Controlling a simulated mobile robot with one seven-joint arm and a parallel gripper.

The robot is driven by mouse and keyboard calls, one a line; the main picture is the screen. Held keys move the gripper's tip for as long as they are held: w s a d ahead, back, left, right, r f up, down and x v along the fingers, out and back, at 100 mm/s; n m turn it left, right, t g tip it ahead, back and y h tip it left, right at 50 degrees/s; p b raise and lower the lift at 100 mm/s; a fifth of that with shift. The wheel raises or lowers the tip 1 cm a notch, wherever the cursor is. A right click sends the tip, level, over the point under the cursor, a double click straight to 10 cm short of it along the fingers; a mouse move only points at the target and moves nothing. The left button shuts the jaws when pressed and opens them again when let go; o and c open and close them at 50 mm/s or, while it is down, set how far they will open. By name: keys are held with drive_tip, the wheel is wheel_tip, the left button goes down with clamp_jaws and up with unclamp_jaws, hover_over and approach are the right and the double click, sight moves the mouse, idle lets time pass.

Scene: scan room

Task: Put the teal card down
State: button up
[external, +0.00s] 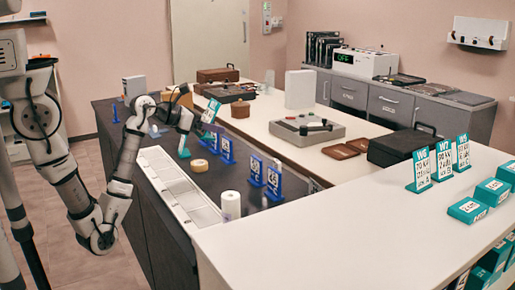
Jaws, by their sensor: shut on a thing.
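My gripper (198,119) is at the far part of the dark counter, left of centre in the external view. It is shut on a teal card (211,110), a small tilted card with a white printed face. The card appears to be above the dark counter surface (185,184), but the exact gap cannot be told. The fingertips are small and partly hidden by the card and the wrist. Other teal cards, marked W6 (421,169), W7 (441,161) and W8 (462,152), stand upright on the white counter at right.
Blue stand cards (227,149) stand in a row along the dark counter. A white roll (231,205) and a tape roll (199,166) are nearby. A grey device (307,129) and black case (404,144) sit on the white table.

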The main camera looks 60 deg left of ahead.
drive_tip(key=shift+r, duration=0.7)
drive_tip(key=w+d+r+m+g+h, duration=0.1)
drive_tip(key=d+r+m+h, duration=0.25)
drive_tip(key=d, duration=0.75)
drive_tip(key=w+d+r+m+g+h, duration=0.1)
drive_tip(key=d+r+m+g+h, duration=0.2)
drive_tip(key=d, duration=0.7)
drive_tip(key=d+r+m+h, duration=0.1)
drive_tip(key=d+m+h, duration=0.3)
drive_tip(key=d, duration=0.7)
drive_tip(key=m+g+h+b, duration=0.1)
drive_tip(key=m+g+h, duration=0.1)
drive_tip(key=g+h, duration=0.15)
hover_over(288, 235)
wheel_tip(288, 235, down, 13)
drive_tip(key=shift+f, duration=0.1)
wheel_tip(288, 235, down, 4)
drive_tip(key=b, duration=0.5)
drive_tip(key=shift+f+b, duration=0.25)
drive_tip(key=shift+b, duration=0.05)
drive_tip(key=shift+r, duration=0.15)
